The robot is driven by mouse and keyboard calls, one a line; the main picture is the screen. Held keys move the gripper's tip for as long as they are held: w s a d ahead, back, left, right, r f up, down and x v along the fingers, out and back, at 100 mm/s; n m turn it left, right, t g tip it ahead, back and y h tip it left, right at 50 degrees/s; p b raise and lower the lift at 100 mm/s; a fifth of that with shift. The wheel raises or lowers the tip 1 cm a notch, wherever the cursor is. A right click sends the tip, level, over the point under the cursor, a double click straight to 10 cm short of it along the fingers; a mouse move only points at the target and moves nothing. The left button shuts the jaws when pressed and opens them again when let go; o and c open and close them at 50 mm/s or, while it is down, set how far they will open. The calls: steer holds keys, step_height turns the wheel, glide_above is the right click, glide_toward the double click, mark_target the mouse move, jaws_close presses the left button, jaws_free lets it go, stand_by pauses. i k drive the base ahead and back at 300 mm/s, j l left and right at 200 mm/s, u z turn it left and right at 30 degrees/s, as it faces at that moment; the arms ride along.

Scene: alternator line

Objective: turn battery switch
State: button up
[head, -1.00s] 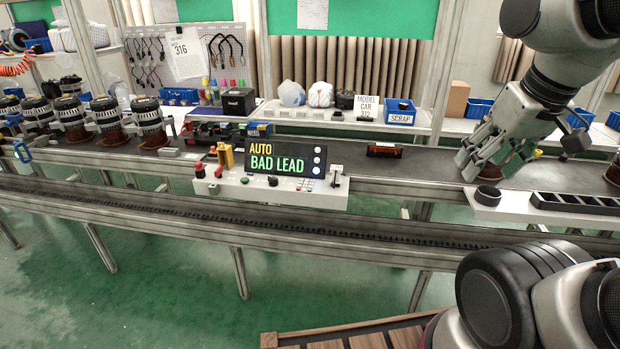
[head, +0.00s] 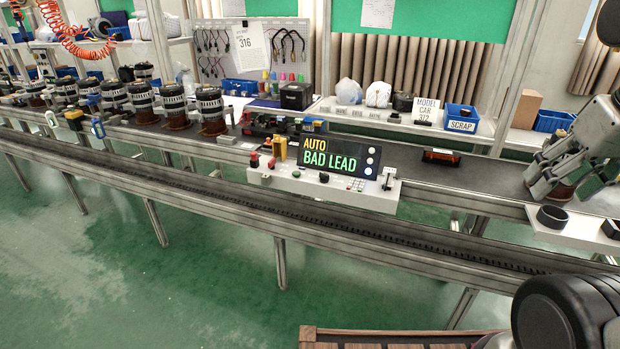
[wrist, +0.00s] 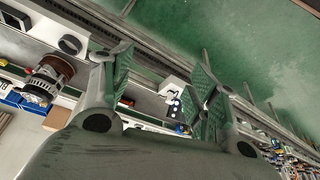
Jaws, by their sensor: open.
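A white control panel (head: 375,199) is fixed to the near side of the conveyor. It carries red buttons (head: 262,162), a yellow block (head: 280,148), a black knob (head: 324,177) and a small lever (head: 388,178) at its right end. No battery switch label is readable, so I cannot tell which control it is. A display (head: 340,158) behind them reads "AUTO BAD LEAD". My gripper (head: 570,185) is open at the right, well apart from the panel. In the wrist view, the panel (wrist: 172,92) shows far off between the open fingers (wrist: 163,70).
Several alternators (head: 172,104) stand on the conveyor at left. Another alternator (wrist: 48,78) is beside my gripper in the wrist view. A black ring (head: 552,216) sits on a white shelf at right. A blue scrap bin (head: 461,117) stands behind. The green floor in front is clear.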

mark_target(271, 164)
steer(key=i+j, duration=0.75)
steer(key=i+j+u, duration=0.05)
